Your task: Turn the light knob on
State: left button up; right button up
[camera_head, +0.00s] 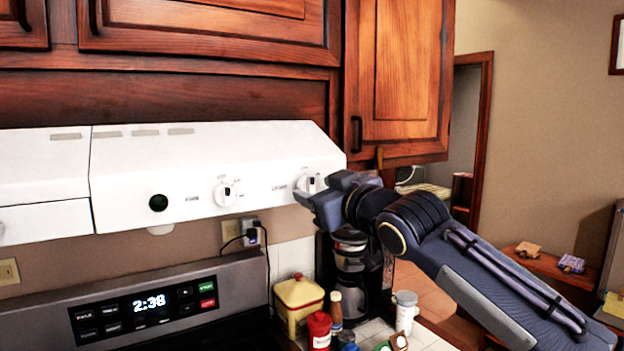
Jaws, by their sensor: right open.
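The white range hood (130,165) has two round knobs on its front panel. The left knob (228,193) is fully visible. The right knob (309,182) sits near the hood's right end, beside a small label that looks like "LIGHTS" but is too small to read surely. My right gripper (316,193) is open, with its fingers at the right knob and partly covering it. I cannot tell whether they touch it. My left gripper is out of view.
Dark wood cabinets (405,75) hang above and to the right of the hood. Below stand the stove panel (145,305), a coffee maker (350,265), a yellow canister (298,300) and several small containers. A doorway and open room lie at right.

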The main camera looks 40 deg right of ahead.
jog(key=shift+w+d, duration=0.15)
jog(key=shift+w, duration=0.75)
jog(key=shift+c, duration=0.4)
